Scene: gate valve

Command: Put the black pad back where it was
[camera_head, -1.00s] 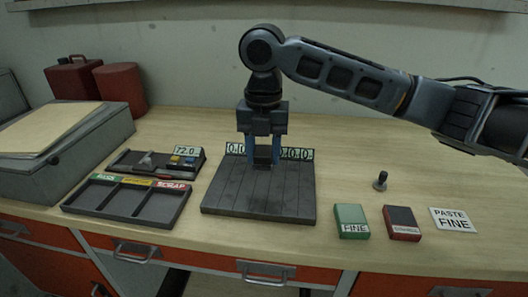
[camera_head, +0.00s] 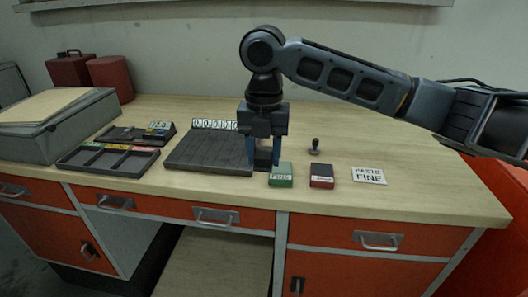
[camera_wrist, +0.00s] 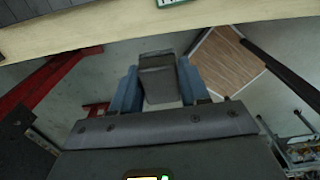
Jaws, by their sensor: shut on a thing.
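My gripper (camera_head: 264,163) points down and is shut on a dark block, the black pad (camera_head: 263,157). In the wrist view the pad (camera_wrist: 158,82) sits between the two blue fingers, with floor behind it. In the head view it appears between the slatted dark plate (camera_head: 208,152) and the green pad marked FINE (camera_head: 281,173). How high it hangs is hard to tell.
A dark knobbed stamp (camera_head: 315,147) stands behind the red-edged pad. A white PASTE FINE card (camera_head: 369,175) lies to the right. A sorting tray (camera_head: 108,160) and a grey case (camera_head: 60,135) are at left. The desk's right end is bare.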

